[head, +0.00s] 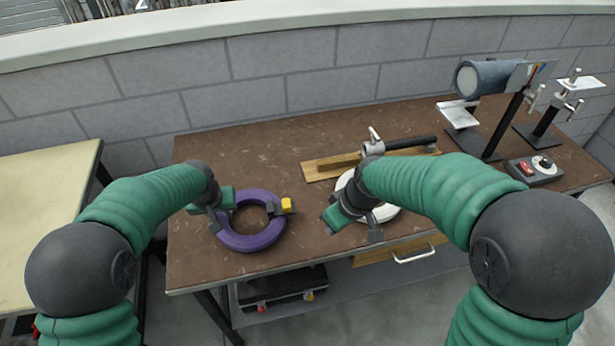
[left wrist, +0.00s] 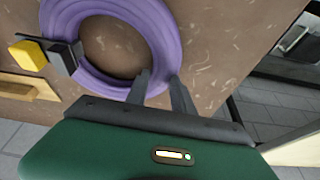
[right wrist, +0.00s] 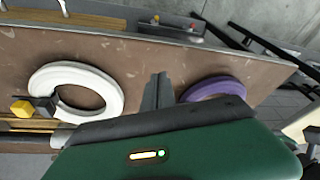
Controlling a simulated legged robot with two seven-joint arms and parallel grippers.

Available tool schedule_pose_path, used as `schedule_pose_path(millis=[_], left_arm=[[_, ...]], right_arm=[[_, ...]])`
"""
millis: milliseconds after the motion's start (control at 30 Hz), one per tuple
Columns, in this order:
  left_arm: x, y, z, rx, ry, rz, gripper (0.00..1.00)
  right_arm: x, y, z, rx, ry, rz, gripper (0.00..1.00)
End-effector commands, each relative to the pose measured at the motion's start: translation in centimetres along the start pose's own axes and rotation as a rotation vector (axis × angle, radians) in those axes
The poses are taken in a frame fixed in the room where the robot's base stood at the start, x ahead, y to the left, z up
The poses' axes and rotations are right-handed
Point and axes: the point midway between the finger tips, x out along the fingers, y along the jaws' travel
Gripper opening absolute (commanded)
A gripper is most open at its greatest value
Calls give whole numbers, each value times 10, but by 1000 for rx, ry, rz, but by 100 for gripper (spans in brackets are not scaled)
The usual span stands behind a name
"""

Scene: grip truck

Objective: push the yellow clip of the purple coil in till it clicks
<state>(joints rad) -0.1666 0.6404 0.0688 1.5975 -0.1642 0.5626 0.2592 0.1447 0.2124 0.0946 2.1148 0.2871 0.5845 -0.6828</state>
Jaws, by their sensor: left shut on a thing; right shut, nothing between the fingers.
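The purple coil (head: 250,241) lies flat on the brown table. Its yellow clip (head: 287,205) sits at the right side of the ring, beside a dark block (head: 272,209). In the left wrist view the yellow clip (left wrist: 28,54) sticks outward from the dark block (left wrist: 62,57). My left gripper (head: 215,224) is at the coil's left side. Its fingers (left wrist: 162,92) straddle the band of the purple coil (left wrist: 160,40) and are shut on it, across the ring from the clip. My right gripper (head: 375,234) is shut and empty above the table; its fingers (right wrist: 158,88) touch nothing.
A white coil (right wrist: 105,82) with its own yellow clip (right wrist: 20,108) lies under my right arm. Behind it are a wooden board (head: 318,166) and a clamp with a black handle (head: 410,144). Stands and a control box (head: 535,168) are at the right. The table's back left is clear.

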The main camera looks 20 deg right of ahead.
Motion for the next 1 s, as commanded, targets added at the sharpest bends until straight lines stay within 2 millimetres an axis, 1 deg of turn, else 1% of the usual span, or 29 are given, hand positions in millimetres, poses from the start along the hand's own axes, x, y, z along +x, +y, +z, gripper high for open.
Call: schedule_pose_path(millis=[33, 100, 200, 300, 333, 400, 467, 567, 1000], left_arm=[[0, 0, -1, 0, 2, 0, 0], [0, 0, 0, -1, 2, 0, 0], [0, 0, 0, -1, 3, 0, 0], [0, 0, 0, -1, 3, 0, 0], [0, 0, 0, -1, 3, 0, 0], [0, 0, 0, -1, 3, 0, 0], [0, 0, 0, -1, 3, 1, 0], [0, 0, 0, 0, 3, 1, 0], [-1, 0, 0, 0, 2, 1, 0]], right_arm=[[-2, 7, -25, -68, 32, -33, 0], [-8, 12, -58, -183, 88, -81, 0], [-18, 18, -94, -321, 169, -129, 0], [-25, 21, -116, -412, 227, -153, 0], [-27, 22, -120, -428, 239, -156, 0], [-27, 23, -124, -451, 253, -160, 0], [-25, 23, -124, -455, 256, -162, 0], [-16, 23, -121, -456, 254, -163, 0], [41, 26, -103, -454, 252, -160, 0]])
